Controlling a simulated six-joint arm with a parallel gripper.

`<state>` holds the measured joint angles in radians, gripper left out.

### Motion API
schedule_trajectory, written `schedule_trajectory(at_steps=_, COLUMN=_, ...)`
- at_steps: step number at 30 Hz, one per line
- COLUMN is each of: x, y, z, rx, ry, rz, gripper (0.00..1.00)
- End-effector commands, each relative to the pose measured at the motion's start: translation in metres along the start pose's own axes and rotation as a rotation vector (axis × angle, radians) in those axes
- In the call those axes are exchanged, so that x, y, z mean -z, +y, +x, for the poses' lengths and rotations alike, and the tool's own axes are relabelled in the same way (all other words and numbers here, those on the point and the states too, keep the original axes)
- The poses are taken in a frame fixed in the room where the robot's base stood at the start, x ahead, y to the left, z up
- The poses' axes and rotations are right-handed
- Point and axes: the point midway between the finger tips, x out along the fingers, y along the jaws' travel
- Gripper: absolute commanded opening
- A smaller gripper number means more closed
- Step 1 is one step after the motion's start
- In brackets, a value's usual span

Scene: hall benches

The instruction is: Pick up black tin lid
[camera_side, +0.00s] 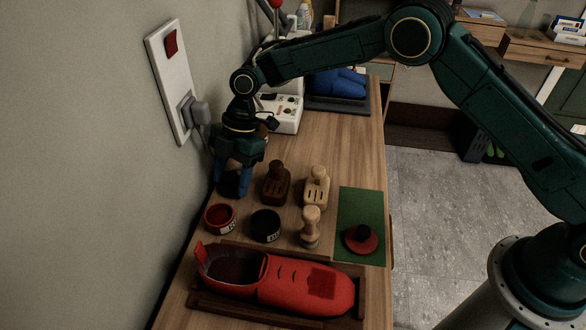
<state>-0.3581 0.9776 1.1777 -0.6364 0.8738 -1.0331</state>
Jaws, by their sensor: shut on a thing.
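My gripper (231,187) points down near the wall side of the bench, behind the tins. Its blue fingers are shut on a dark thing that looks like the black tin lid (233,184); the fingers cover part of it. I cannot tell whether it touches the bench top. A black tin (265,226) with a white label stands in front and to the right of the gripper. A red tin (219,218) stands to the left of the black tin.
A red disc with a black knob (360,240) lies on a green mat (358,203). A red shoe (310,285) fills a front tray.

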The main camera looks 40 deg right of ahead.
Motion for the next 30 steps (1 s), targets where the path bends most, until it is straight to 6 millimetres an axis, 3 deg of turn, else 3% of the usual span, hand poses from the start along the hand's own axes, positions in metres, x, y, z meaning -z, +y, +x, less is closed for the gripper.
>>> schedule_trajectory(at_steps=8, x=-0.014, y=0.001, z=-0.026, rx=-0.004, ry=0.001, rz=0.003, gripper=0.33)
schedule_trajectory(at_steps=24, x=-0.080, y=0.001, z=-0.103, rx=-0.004, ry=0.000, rz=0.002, gripper=0.33)
schedule_trajectory(at_steps=30, x=-0.092, y=0.001, z=-0.118, rx=-0.001, ry=0.002, rz=0.001, gripper=0.33)
